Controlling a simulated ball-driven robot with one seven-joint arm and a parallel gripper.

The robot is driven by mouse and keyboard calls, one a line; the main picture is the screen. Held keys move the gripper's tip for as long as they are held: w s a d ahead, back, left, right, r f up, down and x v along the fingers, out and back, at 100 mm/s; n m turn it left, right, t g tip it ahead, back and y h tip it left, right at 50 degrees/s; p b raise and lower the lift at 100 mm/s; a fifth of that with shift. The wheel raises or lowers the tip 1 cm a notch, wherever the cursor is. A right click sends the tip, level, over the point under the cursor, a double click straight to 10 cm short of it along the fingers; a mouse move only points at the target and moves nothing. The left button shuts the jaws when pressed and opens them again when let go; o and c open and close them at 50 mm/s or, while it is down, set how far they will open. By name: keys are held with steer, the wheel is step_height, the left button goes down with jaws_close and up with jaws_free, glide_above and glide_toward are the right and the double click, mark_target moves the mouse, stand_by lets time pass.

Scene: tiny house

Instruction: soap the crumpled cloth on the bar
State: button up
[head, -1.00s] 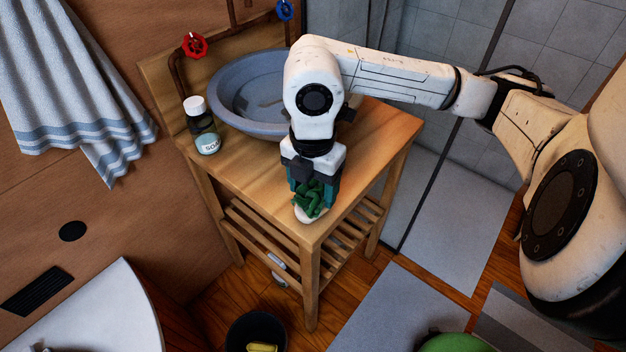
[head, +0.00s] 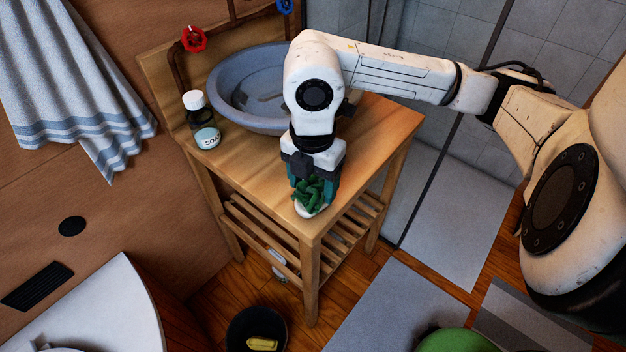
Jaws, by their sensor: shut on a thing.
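The crumpled green cloth (head: 310,192) is at the front corner of the wooden washstand. A white soap bar (head: 311,211) shows under it, partly hidden by the cloth. My gripper (head: 314,190) points down from above and is shut on the cloth, its teal fingers on either side. The cloth appears to touch the top of the bar. The far side of the cloth and most of the bar are hidden.
A blue-grey basin (head: 235,112) stands at the back of the washstand (head: 240,165). A dark bottle labelled soap (head: 203,122) stands at its left edge. A black bin (head: 256,331) with a yellow thing in it is on the floor. A striped towel (head: 70,85) hangs at left.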

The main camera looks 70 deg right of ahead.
mark_target(313, 183)
steer(key=shift+f+b, duration=0.55)
steer(key=shift+b, duration=0.25)
stand_by(2.1)
steer(key=shift+r+p, duration=1.85)
steer(key=shift+r, duration=1.75)
